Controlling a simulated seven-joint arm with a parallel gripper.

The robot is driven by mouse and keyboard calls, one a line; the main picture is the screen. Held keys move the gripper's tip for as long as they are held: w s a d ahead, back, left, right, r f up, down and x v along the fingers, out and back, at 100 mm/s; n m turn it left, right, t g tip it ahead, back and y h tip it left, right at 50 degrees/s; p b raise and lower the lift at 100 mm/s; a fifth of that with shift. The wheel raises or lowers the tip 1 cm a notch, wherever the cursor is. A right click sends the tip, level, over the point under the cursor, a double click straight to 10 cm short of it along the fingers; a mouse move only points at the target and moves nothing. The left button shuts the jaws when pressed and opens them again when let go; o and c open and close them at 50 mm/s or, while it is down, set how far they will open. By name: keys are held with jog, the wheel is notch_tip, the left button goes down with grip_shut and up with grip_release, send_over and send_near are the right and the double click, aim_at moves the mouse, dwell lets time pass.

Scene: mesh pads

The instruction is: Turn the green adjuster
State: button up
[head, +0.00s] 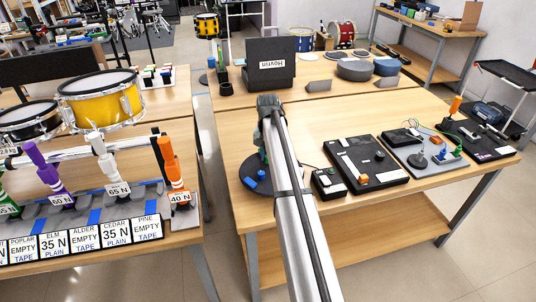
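Another green part (457,150) stands at the board's right edge. A green-handled tool (4,202) is cut off at the left picture edge, in a rack of coloured tools. I cannot tell which of these is the adjuster. My silver arm runs up the middle of the picture to a dark grey joint over the right-hand table. I cannot make out my gripper's fingers; the arm hides what is behind it.
The right-hand table (300,122) also bears a black board (367,172), a small black box (327,182) and a dark round base with blue pieces (258,177). The left table holds a yellow drum (103,103) and number-labelled tools. A floor gap separates the tables.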

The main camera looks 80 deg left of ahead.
jog(key=o, duration=0.4)
jog(key=shift+o, duration=0.2)
notch_tip(320, 180, up, 14)
dwell(0.5)
jog(key=shift+f, duration=0.1)
dwell(0.4)
